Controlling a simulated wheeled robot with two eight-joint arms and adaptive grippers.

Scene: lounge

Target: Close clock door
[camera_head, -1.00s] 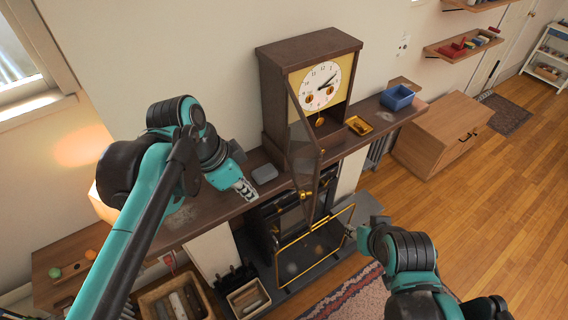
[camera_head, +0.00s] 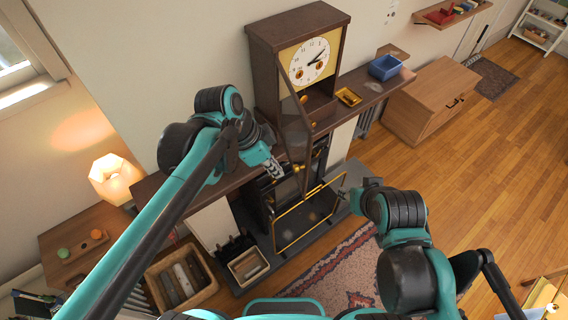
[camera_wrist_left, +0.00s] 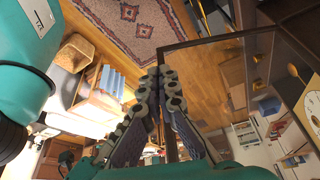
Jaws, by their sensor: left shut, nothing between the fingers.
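The clock (camera_head: 264,70) is a dark brown case with a white dial, standing on the mantel shelf. Its glazed clock door (camera_head: 296,130) is swung open toward me, hinged at the case's left side. In the left wrist view the door (camera_wrist_left: 203,41) shows as a dark frame with a glass pane close beside the fingers. My left gripper (camera_head: 277,173) is shut and empty, just left of the door's lower part; I cannot tell whether it touches. It also shows in the left wrist view (camera_wrist_left: 165,75). My right gripper (camera_head: 345,194) is low, near the fireplace screen; its fingers are too small to judge.
A gold-framed fire screen (camera_head: 308,213) stands below. A lit lamp (camera_head: 116,180) is at left. Wooden floor is free at right.

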